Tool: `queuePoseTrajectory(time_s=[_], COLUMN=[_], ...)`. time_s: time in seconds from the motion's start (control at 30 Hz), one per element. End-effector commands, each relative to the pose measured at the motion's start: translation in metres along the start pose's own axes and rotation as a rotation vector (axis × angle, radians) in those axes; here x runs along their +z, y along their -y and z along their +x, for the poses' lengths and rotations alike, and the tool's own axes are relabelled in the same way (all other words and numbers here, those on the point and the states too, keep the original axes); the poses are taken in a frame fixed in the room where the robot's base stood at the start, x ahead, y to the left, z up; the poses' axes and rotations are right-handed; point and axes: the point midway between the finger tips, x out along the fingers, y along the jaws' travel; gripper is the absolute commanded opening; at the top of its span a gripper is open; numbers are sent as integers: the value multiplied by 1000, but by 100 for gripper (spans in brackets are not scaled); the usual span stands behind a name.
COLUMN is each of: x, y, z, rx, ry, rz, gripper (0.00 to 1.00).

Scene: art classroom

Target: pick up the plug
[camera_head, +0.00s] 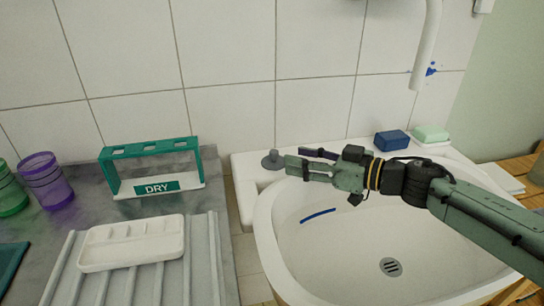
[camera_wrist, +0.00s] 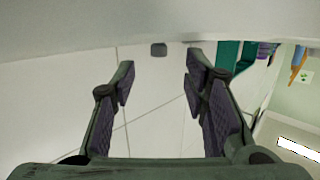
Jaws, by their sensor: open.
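The grey plug (camera_head: 272,160) sits on the white sink's back-left ledge, near the tiled wall. It looks like a small disc with a raised knob. My gripper (camera_head: 301,159) is open and empty, reaching in from the right over the basin. Its fingertips point left toward the plug and stop a little short of it. In the wrist view the plug (camera_wrist: 158,50) shows as a small dark grey block beyond the gap between my open fingertips (camera_wrist: 160,78). Nothing is between the fingers.
The sink (camera_head: 330,260) lies below my arm, with a blue streak and a drain in it. A blue block (camera_head: 392,140) and a green soap-like block (camera_head: 431,133) are on the back ledge. Left are a teal DRY rack (camera_head: 156,187), a white palette (camera_head: 132,243) and a purple cup (camera_head: 46,180).

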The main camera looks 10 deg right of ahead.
Motion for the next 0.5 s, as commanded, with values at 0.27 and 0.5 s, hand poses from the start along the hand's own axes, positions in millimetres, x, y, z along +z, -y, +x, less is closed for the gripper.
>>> queuePoseTrajectory(time_s=[0.27,0.5], x=[-1,-5], y=[0,0], z=[28,63], rx=[-2,-4], ry=[-1,-3], rz=[-1,-1], gripper=[41,41])
